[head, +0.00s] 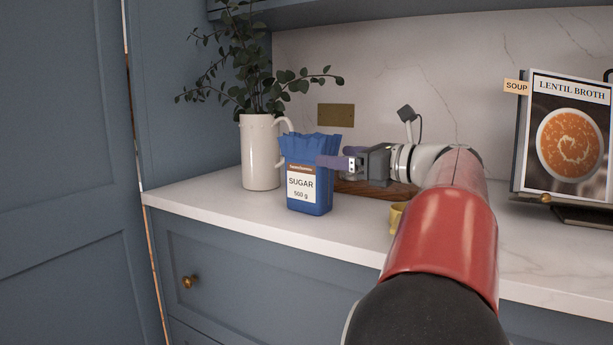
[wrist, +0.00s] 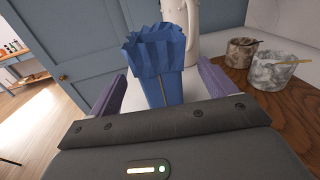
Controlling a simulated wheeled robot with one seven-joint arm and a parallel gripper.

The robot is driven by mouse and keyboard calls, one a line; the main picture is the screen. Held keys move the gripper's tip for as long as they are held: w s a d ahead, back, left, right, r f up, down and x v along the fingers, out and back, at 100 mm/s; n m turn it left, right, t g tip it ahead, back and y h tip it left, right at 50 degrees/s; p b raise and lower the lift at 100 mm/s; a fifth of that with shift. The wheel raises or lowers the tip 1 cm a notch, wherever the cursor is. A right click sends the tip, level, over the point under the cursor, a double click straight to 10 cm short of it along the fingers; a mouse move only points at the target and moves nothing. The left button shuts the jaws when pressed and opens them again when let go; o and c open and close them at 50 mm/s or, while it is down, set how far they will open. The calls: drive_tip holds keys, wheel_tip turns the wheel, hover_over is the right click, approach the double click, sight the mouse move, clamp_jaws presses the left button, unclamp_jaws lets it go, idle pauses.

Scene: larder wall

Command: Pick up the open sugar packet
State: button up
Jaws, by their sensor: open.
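My gripper (head: 325,161) comes from the right at the height of the packet's upper part. In the wrist view the packet (wrist: 162,65) is ahead, between the two purple fingers of my gripper (wrist: 158,88), which are spread open. I cannot tell whether a finger touches it. Part of the packet's right edge is hidden by a finger in the head view.
A white jug (head: 258,152) with leafy stems stands close behind the packet. A wooden board (wrist: 250,86) with two stone-patterned pots (wrist: 284,70) lies to the right. A yellow object (head: 397,217) sits near my arm. The counter (head: 200,191) is clear left of the packet.

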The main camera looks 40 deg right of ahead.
sight(309, 148)
drive_tip(key=shift+w+d+r+y, duration=0.1)
drive_tip(key=shift+w+r+y, duration=0.1)
drive_tip(key=shift+w+y, duration=0.15)
drive_tip(key=x, duration=0.7)
drive_tip(key=shift+a+r, duration=0.2)
drive_tip(key=shift+a, duration=0.1)
drive_tip(key=c, duration=1.7)
